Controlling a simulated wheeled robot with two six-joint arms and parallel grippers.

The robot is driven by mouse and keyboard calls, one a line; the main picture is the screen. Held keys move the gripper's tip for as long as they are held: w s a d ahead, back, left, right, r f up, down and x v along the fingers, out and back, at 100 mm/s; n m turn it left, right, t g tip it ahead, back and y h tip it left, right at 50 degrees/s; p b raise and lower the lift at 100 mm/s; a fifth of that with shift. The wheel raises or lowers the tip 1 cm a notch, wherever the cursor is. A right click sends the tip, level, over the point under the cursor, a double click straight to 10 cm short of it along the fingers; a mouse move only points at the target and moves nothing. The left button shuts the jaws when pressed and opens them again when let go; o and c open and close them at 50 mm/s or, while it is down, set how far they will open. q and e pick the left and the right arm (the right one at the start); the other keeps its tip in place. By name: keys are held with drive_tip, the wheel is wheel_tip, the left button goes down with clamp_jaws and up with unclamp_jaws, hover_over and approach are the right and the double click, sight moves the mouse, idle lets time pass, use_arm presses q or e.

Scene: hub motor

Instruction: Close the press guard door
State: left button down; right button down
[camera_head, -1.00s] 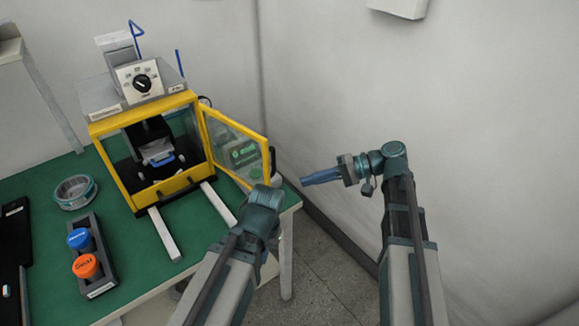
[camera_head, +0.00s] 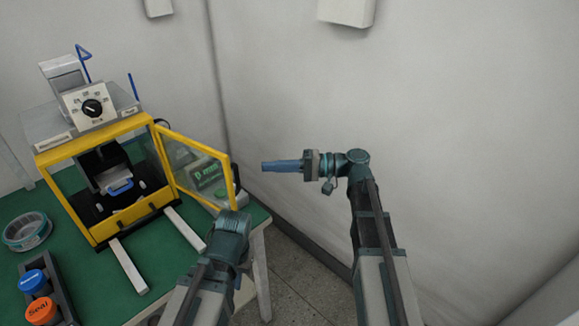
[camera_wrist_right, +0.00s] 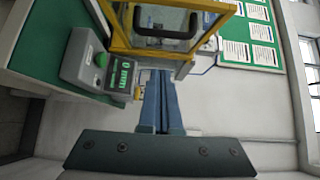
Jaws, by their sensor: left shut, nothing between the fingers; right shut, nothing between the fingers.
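The press (camera_head: 95,150) has a yellow front frame, and its guard door (camera_head: 226,172) stands open. The door is a clear panel in a yellow frame, swung out to the right, with a black handle (camera_head: 237,180) at its free edge. My right gripper (camera_head: 264,167) is shut and empty, its blue fingers pointing left, just right of the door's free edge in the picture. In the right wrist view its fingers (camera_wrist_right: 160,100) are together below the door's handle (camera_wrist_right: 165,38); contact is not clear. My left gripper (camera_head: 231,222) is lower, near the door's bottom corner; its fingertips are hidden.
A grey device with a green screen (camera_wrist_right: 120,75) stands behind the door. Two pale rails (camera_head: 128,266) extend from the press over the green table (camera_head: 85,288). A round tin (camera_head: 27,231) and a holder with blue and orange caps (camera_head: 38,308) sit left. A wall is right.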

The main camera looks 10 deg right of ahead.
drive_tip(key=shift+s+a, duration=0.35)
drive_tip(key=shift+a, duration=0.55)
drive_tip(key=shift+s+a, duration=0.35)
drive_tip(key=shift+a, duration=0.55)
drive_tip(key=shift+s+a, duration=0.35)
drive_tip(key=shift+a, duration=0.55)
drive_tip(key=shift+s+f, duration=0.1)
drive_tip(key=shift+s, duration=0.05)
